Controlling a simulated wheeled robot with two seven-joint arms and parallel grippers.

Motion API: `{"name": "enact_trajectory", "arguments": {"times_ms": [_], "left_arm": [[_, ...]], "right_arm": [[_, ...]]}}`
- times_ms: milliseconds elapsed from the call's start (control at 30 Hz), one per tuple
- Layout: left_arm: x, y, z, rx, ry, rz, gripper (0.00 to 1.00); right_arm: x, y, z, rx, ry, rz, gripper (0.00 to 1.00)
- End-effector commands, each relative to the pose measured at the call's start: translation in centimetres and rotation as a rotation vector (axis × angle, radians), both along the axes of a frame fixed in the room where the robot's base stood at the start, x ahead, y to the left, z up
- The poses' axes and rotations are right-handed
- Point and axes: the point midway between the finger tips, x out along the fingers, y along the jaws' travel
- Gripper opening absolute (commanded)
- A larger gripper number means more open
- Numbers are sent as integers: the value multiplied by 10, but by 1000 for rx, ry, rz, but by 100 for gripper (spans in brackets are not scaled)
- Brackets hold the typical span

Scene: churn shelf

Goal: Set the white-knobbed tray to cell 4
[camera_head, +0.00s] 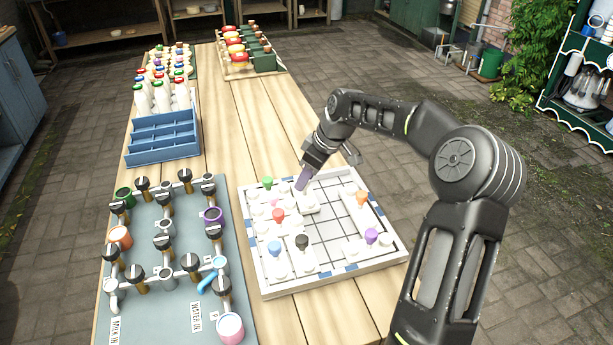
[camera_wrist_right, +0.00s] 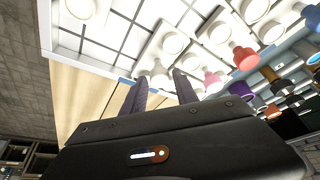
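A white sliding-tray board (camera_head: 333,267) with a dark grid and blue edge marks holds several white trays with colored knobs. My right gripper (camera_head: 302,181) points down over the board's upper left part, above a white tray (camera_head: 309,205). In the right wrist view its two dark fingers (camera_wrist_right: 161,84) stand apart, with a white knob (camera_wrist_right: 159,76) showing between or just beyond their tips. I cannot tell if they touch it. In the head view that knob is hidden by the gripper. Cell numbers are not readable. My left gripper is not in view.
Green (camera_head: 267,183), red (camera_head: 278,216), blue (camera_head: 274,247), black (camera_head: 302,241), purple (camera_head: 371,235) and orange (camera_head: 362,197) knobs stand around the board. A valve panel (camera_head: 186,300) lies on the left and a blue crate (camera_head: 162,153) behind it. Several board cells are bare.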

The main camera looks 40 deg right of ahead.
Motion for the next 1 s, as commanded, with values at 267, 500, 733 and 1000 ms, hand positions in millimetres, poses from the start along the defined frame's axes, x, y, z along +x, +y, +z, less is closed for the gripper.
{"name": "enact_trajectory", "arguments": {"times_ms": [267,500,733,1000], "left_arm": [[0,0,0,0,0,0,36],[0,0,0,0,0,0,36],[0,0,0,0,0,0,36],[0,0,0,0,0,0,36]], "right_arm": [[0,0,0,0,0,0,12],[0,0,0,-1,0,0,0],[0,0,0,-1,0,0,0],[0,-1,0,-1,0,0,0]]}}
